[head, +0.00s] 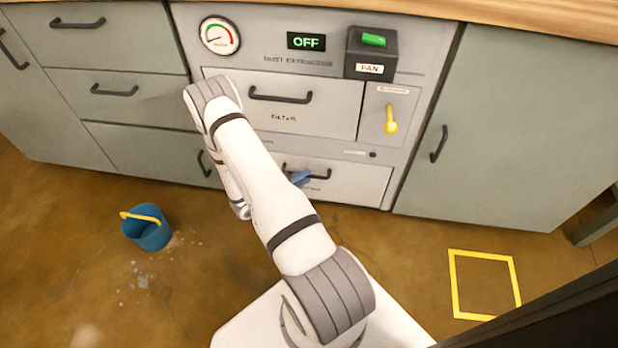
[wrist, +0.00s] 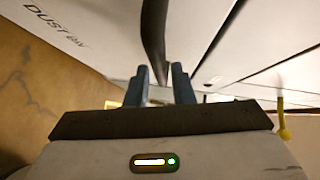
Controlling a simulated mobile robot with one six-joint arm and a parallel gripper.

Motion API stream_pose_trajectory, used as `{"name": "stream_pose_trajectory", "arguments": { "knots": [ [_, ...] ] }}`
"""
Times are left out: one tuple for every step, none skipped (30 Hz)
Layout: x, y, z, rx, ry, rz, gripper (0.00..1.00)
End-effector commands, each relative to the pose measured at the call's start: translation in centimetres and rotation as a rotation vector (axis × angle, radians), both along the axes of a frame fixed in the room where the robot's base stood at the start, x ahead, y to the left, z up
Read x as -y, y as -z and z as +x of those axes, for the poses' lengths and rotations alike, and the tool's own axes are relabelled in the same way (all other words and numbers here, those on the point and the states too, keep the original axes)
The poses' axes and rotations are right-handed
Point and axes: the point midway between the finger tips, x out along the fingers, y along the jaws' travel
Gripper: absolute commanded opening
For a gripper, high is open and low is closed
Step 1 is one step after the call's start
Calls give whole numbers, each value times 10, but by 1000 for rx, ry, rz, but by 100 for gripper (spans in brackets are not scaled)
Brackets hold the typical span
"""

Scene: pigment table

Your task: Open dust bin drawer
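The dust bin drawer (head: 352,184) is the pale front at the bottom of the dust extractor panel and looks closed. Its lettering, "DUST BIN", shows at the upper left of the wrist view. Its dark bar handle (head: 325,172) is partly hidden by my gripper (head: 299,179), whose blue fingers are at the left part of the handle. In the wrist view the handle (wrist: 154,35) runs down toward the space between the two blue fingertips (wrist: 159,72). The fingers are apart, with a gap visible beside the bar. Firm contact cannot be made out.
Above is the filter drawer (head: 308,105) with its own handle, and a yellow lever (head: 391,122) to the right. A blue bucket (head: 148,230) stands on the floor at left. A yellow square outline (head: 456,285) marks the floor at right. The floor before the drawer is clear apart from my arm and base.

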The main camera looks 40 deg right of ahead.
Motion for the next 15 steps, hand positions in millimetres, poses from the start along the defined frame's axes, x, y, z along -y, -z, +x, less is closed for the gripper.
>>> {"name": "stream_pose_trajectory", "arguments": {
  "knots": [
    [8,3,-1,1,3,0,22],
    [11,4,-1,1,3,0,22],
    [15,4,-2,1,3,0,22],
    [18,4,-2,1,2,1,22],
    [20,4,-2,1,2,1,22],
    [22,4,-2,1,2,0,22],
    [23,4,-2,1,2,0,22],
    [24,4,-2,1,2,0,22],
    [24,4,-2,1,1,0,22],
    [25,4,-2,1,1,0,22],
    [25,3,-2,1,1,0,22],
    [24,3,-2,1,1,0,22],
    [24,3,-2,1,1,0,22],
    [25,3,-2,1,1,0,22],
    [25,3,-2,1,1,0,22]
  ]
}}
